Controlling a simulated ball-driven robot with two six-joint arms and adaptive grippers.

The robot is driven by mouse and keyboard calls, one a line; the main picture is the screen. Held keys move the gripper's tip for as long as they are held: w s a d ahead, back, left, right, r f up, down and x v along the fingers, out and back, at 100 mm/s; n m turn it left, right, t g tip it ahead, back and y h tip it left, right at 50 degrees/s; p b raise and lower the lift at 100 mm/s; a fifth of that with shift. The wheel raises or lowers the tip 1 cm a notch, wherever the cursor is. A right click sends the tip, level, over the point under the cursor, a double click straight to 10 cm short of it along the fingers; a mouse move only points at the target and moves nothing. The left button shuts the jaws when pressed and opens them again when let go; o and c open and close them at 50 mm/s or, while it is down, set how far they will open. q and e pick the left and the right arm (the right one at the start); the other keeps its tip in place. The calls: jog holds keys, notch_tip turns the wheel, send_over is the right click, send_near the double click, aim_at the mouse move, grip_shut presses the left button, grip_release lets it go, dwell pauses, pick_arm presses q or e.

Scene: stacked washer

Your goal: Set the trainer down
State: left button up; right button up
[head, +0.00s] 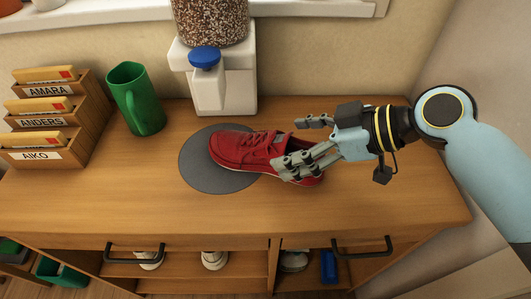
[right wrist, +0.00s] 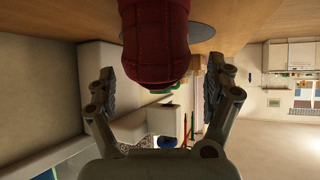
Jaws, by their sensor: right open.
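The red trainer (head: 243,148) lies sole down on the cabinet top, toe to the left. Its front part is on the round dark grey mat (head: 205,180), and its heel reaches past the mat's right edge over the wood. My right gripper (head: 291,144) is open at the heel end, one finger on the far side and one on the near side, partly hiding the heel. In the right wrist view the trainer's heel (right wrist: 156,45) shows between the spread fingers, with a gap on each side. My left gripper is not in view.
A white dispenser (head: 240,90) with a blue knob stands behind the mat. Open wood (head: 130,195) is clear in front. Shelves below hold shoes (head: 214,260). A wall closes the right side.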

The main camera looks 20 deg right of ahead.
aim_at(271, 142)
jog(key=shift+w+a+f, duration=0.3)
jog(key=shift+f, duration=0.05)
jog(key=shift+w+a, duration=0.1)
jog(key=shift+w, duration=0.1)
jog(key=b+x, duration=0.1)
jog(key=x, duration=0.1)
jog(key=b+x, duration=0.1)
jog(key=x, duration=0.2)
jog(key=shift+w+a+r, duration=0.15)
jog(key=shift+w+r, duration=0.05)
jog(key=shift+r, duration=0.15)
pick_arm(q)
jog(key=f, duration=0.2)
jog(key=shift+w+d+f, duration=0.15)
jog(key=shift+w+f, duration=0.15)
pick_arm(e)
jog(key=shift+r, duration=0.1)
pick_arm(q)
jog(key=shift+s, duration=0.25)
pick_arm(e)
jog(key=c, duration=1.6)
